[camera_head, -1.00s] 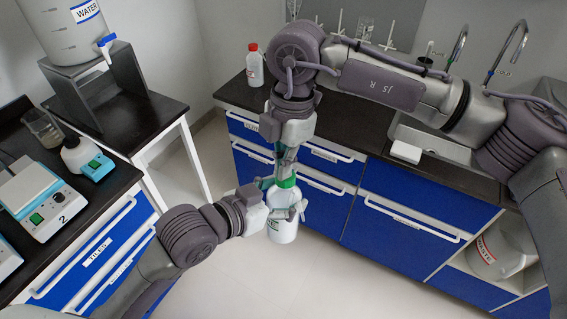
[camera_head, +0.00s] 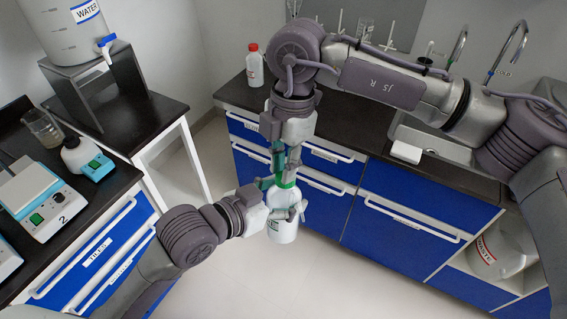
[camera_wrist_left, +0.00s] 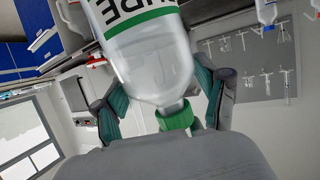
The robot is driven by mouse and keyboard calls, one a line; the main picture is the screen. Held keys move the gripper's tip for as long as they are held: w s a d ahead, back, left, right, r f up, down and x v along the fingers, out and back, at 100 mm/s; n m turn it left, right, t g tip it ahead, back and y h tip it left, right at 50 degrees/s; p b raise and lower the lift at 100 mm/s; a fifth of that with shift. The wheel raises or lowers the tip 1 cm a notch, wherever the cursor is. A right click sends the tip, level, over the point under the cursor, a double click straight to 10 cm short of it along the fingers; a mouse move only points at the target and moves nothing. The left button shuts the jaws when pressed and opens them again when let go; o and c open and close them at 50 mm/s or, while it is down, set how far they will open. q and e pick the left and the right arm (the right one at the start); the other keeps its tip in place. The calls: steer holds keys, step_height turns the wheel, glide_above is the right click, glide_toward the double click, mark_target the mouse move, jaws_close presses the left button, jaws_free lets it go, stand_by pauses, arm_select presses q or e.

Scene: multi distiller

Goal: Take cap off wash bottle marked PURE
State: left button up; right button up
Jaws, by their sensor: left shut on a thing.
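The wash bottle (camera_head: 284,229) is white with a green screw cap (camera_head: 284,182). It is upright in the head view, and its green-banded label shows "URE" in the left wrist view (camera_wrist_left: 150,60). My left gripper (camera_head: 285,212) is shut on the bottle's body, a finger to each side. The green cap (camera_wrist_left: 176,116) sits at the bottle's neck. My right gripper (camera_head: 283,166) points down from above, its fingers apart just above the cap and around the nozzle. Whether they touch it is hidden.
A waste container (camera_head: 503,250) is low at right. The floor below the bottle is clear.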

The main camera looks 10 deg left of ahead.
steer(key=shift+o, duration=0.2)
steer(key=r, duration=0.4)
steer(key=shift+w, duration=0.35)
steer(key=shift+o, duration=1.2)
steer(key=shift+w+r, duration=0.1)
steer(key=shift+r, duration=0.15)
steer(key=shift+o, duration=1)
steer(key=shift+w+d+r, duration=0.2)
steer(key=shift+w+r, duration=0.2)
steer(key=shift+r, duration=0.2)
steer(key=shift+g+h, duration=0.3)
steer(key=shift+s+f, duration=0.2)
steer(key=shift+f, duration=1.1)
steer(key=shift+s+f, duration=0.25)
steer(key=shift+f, duration=1.05)
steer(key=shift+s+f, duration=0.2)
steer(key=shift+f, duration=1.1)
